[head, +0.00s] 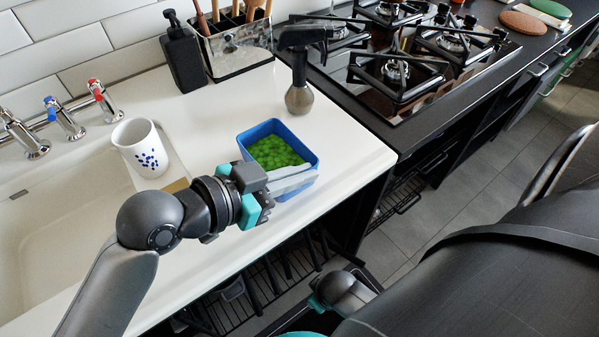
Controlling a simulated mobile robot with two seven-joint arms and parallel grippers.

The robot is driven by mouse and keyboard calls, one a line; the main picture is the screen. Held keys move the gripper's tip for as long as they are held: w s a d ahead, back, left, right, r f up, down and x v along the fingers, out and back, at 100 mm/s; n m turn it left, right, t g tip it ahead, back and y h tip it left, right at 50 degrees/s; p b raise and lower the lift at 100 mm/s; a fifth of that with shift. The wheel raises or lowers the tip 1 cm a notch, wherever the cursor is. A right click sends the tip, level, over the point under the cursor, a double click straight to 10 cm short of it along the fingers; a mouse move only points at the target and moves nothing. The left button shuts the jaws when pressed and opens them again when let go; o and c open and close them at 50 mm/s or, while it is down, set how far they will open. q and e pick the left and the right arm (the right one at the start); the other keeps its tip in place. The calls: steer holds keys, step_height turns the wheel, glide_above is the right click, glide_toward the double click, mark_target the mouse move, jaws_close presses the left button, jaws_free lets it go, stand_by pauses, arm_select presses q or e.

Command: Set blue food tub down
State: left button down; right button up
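The blue food tub (254,132) is an open rectangular tub with bright green contents. It looks upright, over the white counter near its front edge; I cannot tell whether its base touches the counter. My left gripper (314,173) reaches in from the left along the tub's near side. Its grey fingers lie close together at the near wall and look shut on it. They hide much of that wall. My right gripper's fingers do not show.
A white cup with blue spots (140,148) stands left, by the sink (40,235). A dark-headed bottle (299,97) stands close behind the tub. A black soap dispenser (184,55) and utensil holder (237,50) are at the back. The gas hob (398,75) is right.

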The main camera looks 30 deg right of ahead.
arm_select(q)
steer(key=shift+f, duration=0.1)
steer(key=c, duration=1.5)
jaws_free()
steer(key=o, duration=0.4)
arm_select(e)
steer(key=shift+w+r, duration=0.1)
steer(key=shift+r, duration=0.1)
arm_select(q)
steer(key=shift+r, duration=0.2)
steer(key=p+v, duration=0.2)
steer(key=v, duration=0.8)
steer(key=shift+a, duration=0.1)
steer(key=shift+v, duration=0.9)
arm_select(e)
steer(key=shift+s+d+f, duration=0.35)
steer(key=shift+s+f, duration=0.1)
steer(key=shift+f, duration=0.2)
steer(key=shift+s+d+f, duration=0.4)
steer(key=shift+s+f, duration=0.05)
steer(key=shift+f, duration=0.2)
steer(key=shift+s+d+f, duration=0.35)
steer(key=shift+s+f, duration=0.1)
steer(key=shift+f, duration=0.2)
